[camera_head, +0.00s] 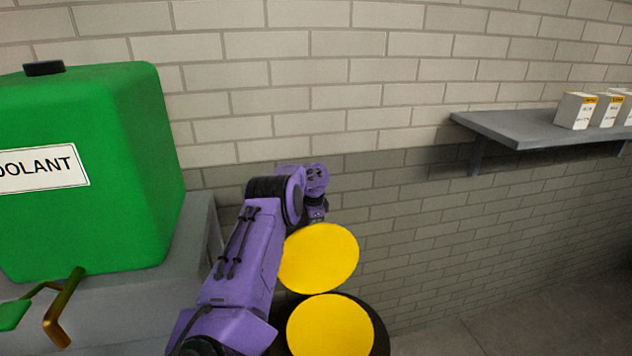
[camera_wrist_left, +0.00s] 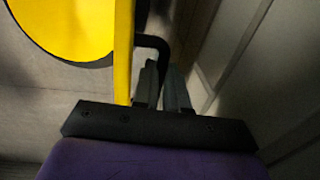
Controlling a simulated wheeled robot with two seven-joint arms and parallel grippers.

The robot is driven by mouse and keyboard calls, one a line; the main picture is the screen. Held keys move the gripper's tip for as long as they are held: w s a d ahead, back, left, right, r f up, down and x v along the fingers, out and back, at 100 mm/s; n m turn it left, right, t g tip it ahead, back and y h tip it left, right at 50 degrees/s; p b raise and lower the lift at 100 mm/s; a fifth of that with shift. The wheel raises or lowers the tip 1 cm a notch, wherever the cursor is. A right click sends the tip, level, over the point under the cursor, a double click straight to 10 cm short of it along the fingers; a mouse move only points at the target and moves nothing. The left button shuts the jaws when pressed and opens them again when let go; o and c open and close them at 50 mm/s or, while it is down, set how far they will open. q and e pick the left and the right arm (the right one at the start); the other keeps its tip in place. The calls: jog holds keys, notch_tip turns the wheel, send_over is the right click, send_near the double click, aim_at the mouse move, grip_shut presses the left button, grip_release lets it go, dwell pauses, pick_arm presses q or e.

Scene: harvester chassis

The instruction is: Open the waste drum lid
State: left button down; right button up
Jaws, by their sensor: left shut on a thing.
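The waste drum (camera_head: 380,340) is dark, and a round yellow surface (camera_head: 330,328) shows at its top. Its yellow disc-shaped lid (camera_head: 318,258) stands tilted up at the back of the drum, apart from that surface at the front. In the left wrist view the lid (camera_wrist_left: 124,45) is seen edge-on, with a black bent handle (camera_wrist_left: 155,43) on its side. My left gripper (camera_head: 316,213) is behind the lid's upper edge. In the wrist view its fingers (camera_wrist_left: 164,80) are shut on the handle. The right gripper is not in view.
A green coolant tank (camera_head: 100,180) stands on a grey base (camera_head: 130,300) at the left, with a bent brass pipe (camera_head: 62,310) in front. A grey wall shelf (camera_head: 530,127) holds small white boxes (camera_head: 575,110) at the right. The floor right of the drum is clear.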

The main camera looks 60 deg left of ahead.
pick_arm(q)
jog(key=shift+s+d+f, duration=0.15)
jog(key=shift+s+f, duration=0.1)
jog(key=shift+f, duration=0.15)
jog(key=c, duration=1.2)
grip_release()
jog(key=shift+w, duration=0.1)
jog(key=shift+o, duration=0.2)
jog(key=shift+w+a+f, duration=0.15)
jog(key=shift+w+a, duration=0.1)
jog(key=shift+a, duration=0.05)
jog(key=shift+d+r, duration=0.15)
jog(key=shift+r, duration=0.2)
notch_tip(320, 180, up, 10)
jog(key=b, duration=0.1)
jog(key=shift+s+d, duration=0.15)
jog(key=shift+d, duration=0.05)
